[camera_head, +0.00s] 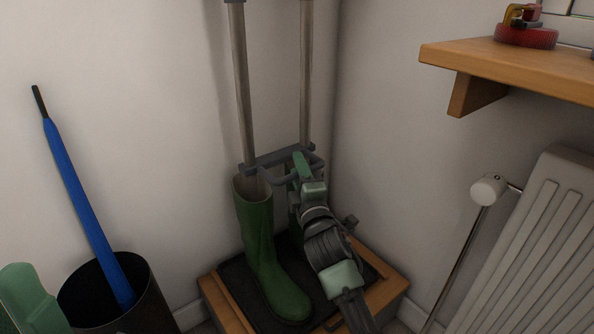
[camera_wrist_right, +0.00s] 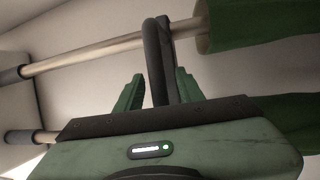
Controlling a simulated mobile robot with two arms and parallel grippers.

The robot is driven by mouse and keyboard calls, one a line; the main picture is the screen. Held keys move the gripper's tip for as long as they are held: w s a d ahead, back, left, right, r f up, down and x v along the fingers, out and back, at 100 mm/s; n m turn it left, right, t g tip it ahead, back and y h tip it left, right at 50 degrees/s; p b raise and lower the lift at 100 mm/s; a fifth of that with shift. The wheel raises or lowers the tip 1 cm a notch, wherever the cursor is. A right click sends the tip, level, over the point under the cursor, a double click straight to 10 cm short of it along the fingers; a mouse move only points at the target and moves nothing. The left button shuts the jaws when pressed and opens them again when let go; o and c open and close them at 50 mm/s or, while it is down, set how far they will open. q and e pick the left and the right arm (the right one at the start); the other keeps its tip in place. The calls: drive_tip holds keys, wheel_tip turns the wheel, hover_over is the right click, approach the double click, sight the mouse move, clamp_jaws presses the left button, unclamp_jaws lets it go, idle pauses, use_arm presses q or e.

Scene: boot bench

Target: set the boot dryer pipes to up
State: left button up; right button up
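The boot dryer has two upright metal pipes, a left pipe (camera_head: 243,90) and a right pipe (camera_head: 306,75), joined low down by a dark crossbar (camera_head: 262,161) with a looped handle. A green boot (camera_head: 258,225) stands below the left pipe. Another boot is mostly hidden behind my right arm. My right gripper (camera_head: 302,166) is at the handle. In the right wrist view, the dark handle (camera_wrist_right: 158,65) passes between the two green fingers of my right gripper (camera_wrist_right: 158,85), with a narrow gap showing beside it. My left gripper is out of view; only a green part of mine shows lower left.
The boot stands on a dark mat in a wooden tray (camera_head: 212,294). A dark bin (camera_head: 150,300) with a blue umbrella (camera_head: 75,185) is at left. At right are a wooden shelf (camera_head: 520,72), a radiator (camera_head: 540,240) and its white valve (camera_head: 488,189).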

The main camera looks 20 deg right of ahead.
drive_tip(key=shift+w+r, duration=0.1)
drive_tip(key=shift+w, duration=0.6)
clamp_jaws()
idle(1.0)
